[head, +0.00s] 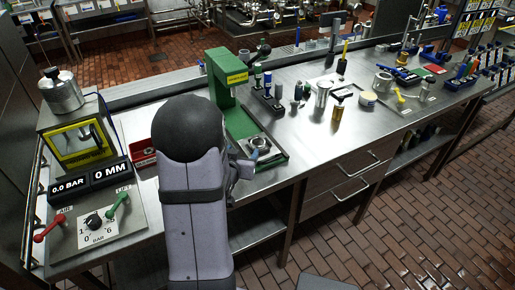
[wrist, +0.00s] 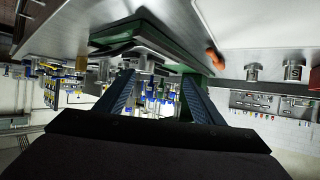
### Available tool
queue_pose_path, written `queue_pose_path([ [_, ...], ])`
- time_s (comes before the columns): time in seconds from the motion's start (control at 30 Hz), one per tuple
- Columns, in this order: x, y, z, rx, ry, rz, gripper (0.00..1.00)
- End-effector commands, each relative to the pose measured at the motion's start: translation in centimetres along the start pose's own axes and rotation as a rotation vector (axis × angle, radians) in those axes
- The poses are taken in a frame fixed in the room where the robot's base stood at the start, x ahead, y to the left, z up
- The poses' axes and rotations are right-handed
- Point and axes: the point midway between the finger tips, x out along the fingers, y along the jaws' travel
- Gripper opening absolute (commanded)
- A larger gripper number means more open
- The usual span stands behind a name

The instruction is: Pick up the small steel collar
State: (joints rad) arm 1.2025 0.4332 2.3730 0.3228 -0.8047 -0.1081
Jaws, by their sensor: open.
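I cannot tell for certain which piece is the small steel collar. A round steel piece (head: 258,143) sits on the base of the green press (head: 228,85) in the head view and may be it. My gripper (head: 250,160) is low at the front of that base, largely hidden behind my own arm. In the wrist view my gripper (wrist: 160,78) has its two dark blue fingers spread apart. A steel piece (wrist: 145,62) shows beyond them by the green base. I see nothing held between the fingers.
The press column stands just behind my gripper. A red box (head: 141,152) is left of my arm. Bare bench lies front right of the press.

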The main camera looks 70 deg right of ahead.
Motion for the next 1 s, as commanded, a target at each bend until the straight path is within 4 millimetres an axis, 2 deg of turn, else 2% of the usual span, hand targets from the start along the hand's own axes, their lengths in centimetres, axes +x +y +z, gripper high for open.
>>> queue_pose_path([
  [0.03, 0.4, 1.4, -0.2, 0.011, 0.019, 0.031, 0.62],
  [0.1, 0.6, 2.6, -0.6, 0.019, 0.04, 0.055, 0.62],
  [0.2, 0.8, 3.3, -0.8, 0.023, 0.053, 0.07, 0.62],
  [1.0, 4.0, 3.4, -1.1, 0.023, 0.051, 0.069, 0.62],
])
